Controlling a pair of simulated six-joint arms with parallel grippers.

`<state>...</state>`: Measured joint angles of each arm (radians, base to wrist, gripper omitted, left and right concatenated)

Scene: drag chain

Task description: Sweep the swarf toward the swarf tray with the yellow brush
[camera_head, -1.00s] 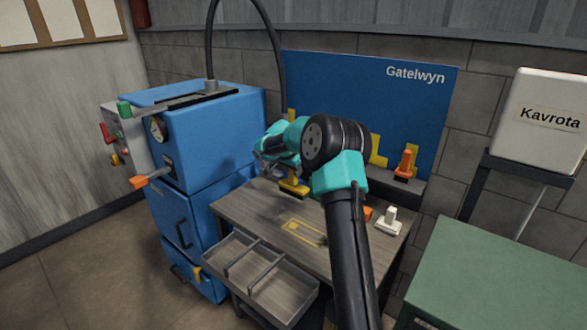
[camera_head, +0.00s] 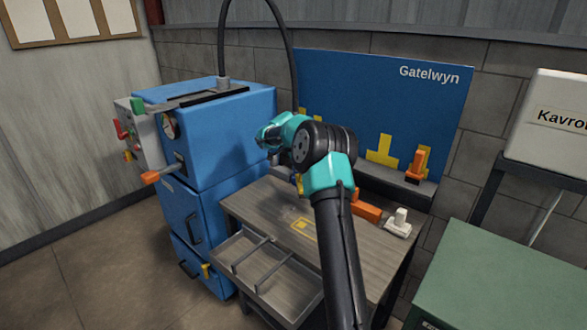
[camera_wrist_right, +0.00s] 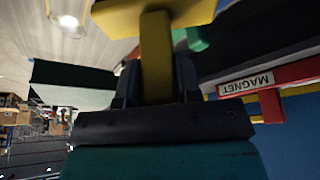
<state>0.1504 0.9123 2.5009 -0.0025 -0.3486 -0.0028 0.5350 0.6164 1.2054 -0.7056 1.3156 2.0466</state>
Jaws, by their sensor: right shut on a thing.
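My right gripper (camera_wrist_right: 156,78) is shut on the yellow handle of the brush (camera_wrist_right: 157,50), which also spreads across the top of the wrist view. In the head view, my right arm hides most of the gripper. Only a small yellow part (camera_head: 299,184) shows beside the arm, above the bench. A grey open tray with dividers (camera_head: 264,274) sticks out at the bench front; I take it as the swarf tray. I cannot clearly make out swarf; faint marks lie on the bench top. My left gripper is not in view.
The wooden bench (camera_head: 352,246) has a yellow outline (camera_head: 303,225) on top. An orange block (camera_head: 366,211) and a white object (camera_head: 398,224) lie to its right. A blue machine (camera_head: 228,135) stands left. A red magnet (camera_wrist_right: 270,78) shows in the wrist view.

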